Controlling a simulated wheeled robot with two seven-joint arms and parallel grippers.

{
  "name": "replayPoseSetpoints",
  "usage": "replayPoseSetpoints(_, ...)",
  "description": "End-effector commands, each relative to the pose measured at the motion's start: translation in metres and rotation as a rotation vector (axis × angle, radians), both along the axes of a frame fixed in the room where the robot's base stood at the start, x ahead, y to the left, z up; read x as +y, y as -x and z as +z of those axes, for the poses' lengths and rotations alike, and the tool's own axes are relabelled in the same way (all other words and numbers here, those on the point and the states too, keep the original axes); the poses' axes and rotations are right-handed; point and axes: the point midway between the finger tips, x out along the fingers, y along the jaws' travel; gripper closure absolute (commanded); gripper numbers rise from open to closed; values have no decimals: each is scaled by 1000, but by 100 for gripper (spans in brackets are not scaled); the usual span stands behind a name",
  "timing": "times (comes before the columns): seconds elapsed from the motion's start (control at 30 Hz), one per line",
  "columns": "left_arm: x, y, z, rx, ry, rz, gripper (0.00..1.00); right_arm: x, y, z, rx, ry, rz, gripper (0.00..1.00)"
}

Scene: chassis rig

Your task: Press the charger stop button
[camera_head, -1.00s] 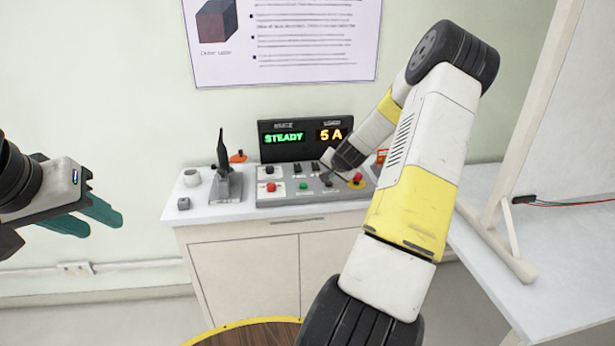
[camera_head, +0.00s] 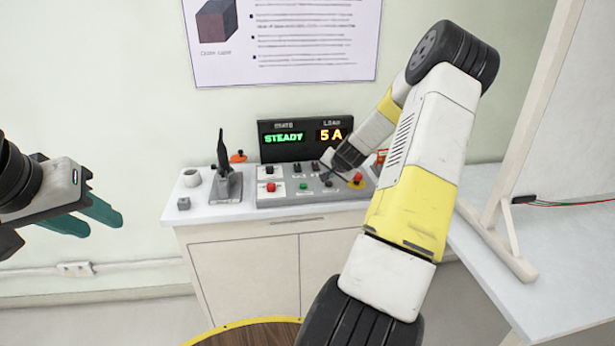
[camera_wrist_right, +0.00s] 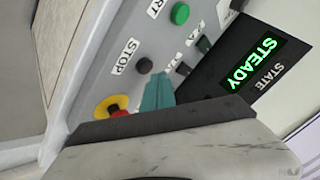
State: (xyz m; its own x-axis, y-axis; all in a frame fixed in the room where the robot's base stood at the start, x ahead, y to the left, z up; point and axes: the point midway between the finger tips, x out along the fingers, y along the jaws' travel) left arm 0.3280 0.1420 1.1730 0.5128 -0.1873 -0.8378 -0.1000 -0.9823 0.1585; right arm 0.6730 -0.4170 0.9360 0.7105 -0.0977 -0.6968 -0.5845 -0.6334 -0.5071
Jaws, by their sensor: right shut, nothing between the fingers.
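The charger stop button is a small black round button (camera_wrist_right: 144,65) beside the printed word STOP in the right wrist view. In the head view it appears as a dark button (camera_head: 328,184) on the grey panel (camera_head: 290,201). My right gripper (camera_wrist_right: 160,78) is shut and empty. Its teal fingertips are just beside the stop button in the wrist picture; I cannot tell whether they touch the panel. In the head view my right arm reaches over the panel and its fingertips are hard to make out. My left gripper (camera_head: 106,229) is open and empty, well left of the counter.
A green button (camera_wrist_right: 180,13) and a red-on-yellow mushroom button (camera_wrist_right: 113,105) flank the stop button. The display (camera_head: 306,137) reads STEADY and 5 A.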

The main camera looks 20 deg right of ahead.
Motion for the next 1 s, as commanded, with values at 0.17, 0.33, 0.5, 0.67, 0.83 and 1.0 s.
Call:
replayPoseSetpoints(0.17,0,0,0,0,0,0,64,0,0,-1,0,0,0,100)
replayPoseSetpoints(0.33,0,0,0,0,0,0,64,0,0,-7,1,-1,0,100)
replayPoseSetpoints(0.5,0,0,0,0,0,0,64,0,0,-9,1,-1,1,100)
replayPoseSetpoints(0.67,0,0,0,0,0,0,64,0,0,-8,0,0,0,100)
replayPoseSetpoints(0.83,0,0,0,0,0,0,64,0,0,-9,0,0,0,100)
replayPoseSetpoints(1.0,0,0,0,0,0,0,64,0,0,-11,0,0,0,100)
